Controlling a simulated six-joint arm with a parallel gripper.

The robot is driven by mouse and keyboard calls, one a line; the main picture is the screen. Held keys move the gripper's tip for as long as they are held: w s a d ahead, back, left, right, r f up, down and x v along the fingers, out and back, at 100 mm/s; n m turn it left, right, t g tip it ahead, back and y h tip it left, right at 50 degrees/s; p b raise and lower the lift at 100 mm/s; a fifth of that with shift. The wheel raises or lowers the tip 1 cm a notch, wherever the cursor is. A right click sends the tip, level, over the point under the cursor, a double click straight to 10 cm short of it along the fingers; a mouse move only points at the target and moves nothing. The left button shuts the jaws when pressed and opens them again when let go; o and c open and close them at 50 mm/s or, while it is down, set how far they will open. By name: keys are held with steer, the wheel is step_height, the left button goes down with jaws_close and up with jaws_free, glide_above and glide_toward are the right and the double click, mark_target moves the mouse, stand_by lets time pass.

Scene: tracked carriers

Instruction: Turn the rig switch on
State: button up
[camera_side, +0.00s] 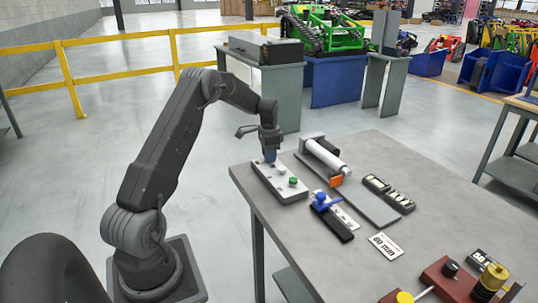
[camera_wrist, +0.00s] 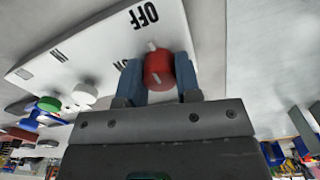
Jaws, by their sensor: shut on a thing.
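The rig switch is a red round knob (camera_wrist: 158,70) on a white panel (camera_wrist: 90,52). The word OFF is printed on the panel beyond the knob, and a second label, partly covered, is beside the knob on the left. A pale mark shows at the knob's edge on the OFF side. My gripper (camera_wrist: 158,82) is shut on the knob, with one blue finger on each side. In the side view my gripper (camera_side: 270,158) points down at the far end of the white panel (camera_side: 268,184), hiding the knob there.
The panel also bears a green button (camera_side: 293,181) and a white button (camera_wrist: 85,94). The table's edge is close on the left.

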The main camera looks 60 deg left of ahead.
steer(key=shift+n, duration=0.4)
steer(key=n, duration=0.8)
steer(key=shift+r, duration=0.1)
steer(key=n, duration=0.4)
steer(key=shift+n, duration=0.4)
steer(key=n, duration=0.4)
steer(key=shift+n, duration=0.3)
steer(key=o, duration=0.9)
step_height(320, 180, up, 14)
